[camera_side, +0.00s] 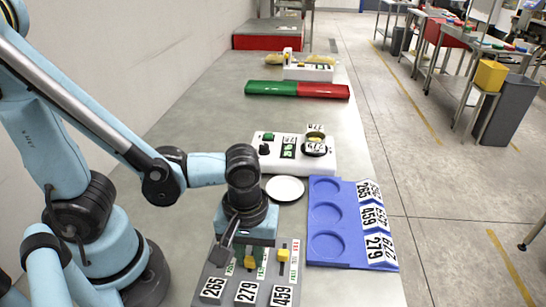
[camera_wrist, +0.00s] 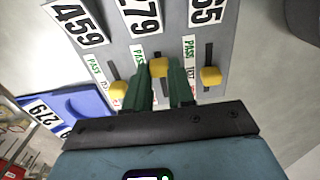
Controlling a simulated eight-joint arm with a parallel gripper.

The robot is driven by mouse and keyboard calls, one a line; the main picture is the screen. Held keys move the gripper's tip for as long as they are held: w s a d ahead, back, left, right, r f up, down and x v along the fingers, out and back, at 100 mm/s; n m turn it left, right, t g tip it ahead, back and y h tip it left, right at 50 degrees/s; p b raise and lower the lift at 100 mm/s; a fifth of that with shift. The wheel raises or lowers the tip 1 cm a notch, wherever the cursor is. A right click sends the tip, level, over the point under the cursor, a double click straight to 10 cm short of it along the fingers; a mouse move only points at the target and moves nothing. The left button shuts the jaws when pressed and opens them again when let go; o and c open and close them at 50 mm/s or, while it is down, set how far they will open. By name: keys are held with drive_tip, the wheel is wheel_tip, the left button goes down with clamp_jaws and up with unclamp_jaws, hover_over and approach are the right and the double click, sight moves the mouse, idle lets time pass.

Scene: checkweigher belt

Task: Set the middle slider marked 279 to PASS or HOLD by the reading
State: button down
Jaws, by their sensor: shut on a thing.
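The grey slider panel (camera_side: 213,270) lies at the front, with sliders marked 265, 279 and 459. The middle slider's yellow knob (camera_side: 249,262) shows below my gripper, and it is also in the wrist view (camera_wrist: 158,67). My gripper (camera_wrist: 162,88) is shut on this knob, a finger on each side. The knob sits closer to its number and the green PASS end than the other two knobs. The white scale (camera_side: 320,165) stands behind; its small display (camera_side: 288,147) is too small to read. A labelled item rests on its round pan, the label not clearly legible.
A blue tray (camera_side: 318,185) with empty round recesses and number labels lies right of my gripper. A green and red bar (camera_side: 297,89) and another white device (camera_side: 308,70) stand farther back. The left of the bench is clear.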

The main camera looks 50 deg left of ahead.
sight(250, 259)
drive_tip(key=c, duration=1)
unclamp_jaws()
drive_tip(key=shift+s+d, duration=0.1)
drive_tip(key=shift+s, duration=0.05)
drive_tip(key=shift+o, duration=0.2)
drive_tip(key=shift+r, duration=0.1)
wheel_tip(250, 259, up, 12)
drive_tip(key=w+a+f+m+t, duration=0.1)
drive_tip(key=w+a+m+t, duration=0.6)
drive_tip(key=a, duration=0.4)
drive_tip(key=shift+w+a+m, duration=0.15)
drive_tip(key=shift+w+m, duration=0.75)
drive_tip(key=shift+m, duration=0.1)
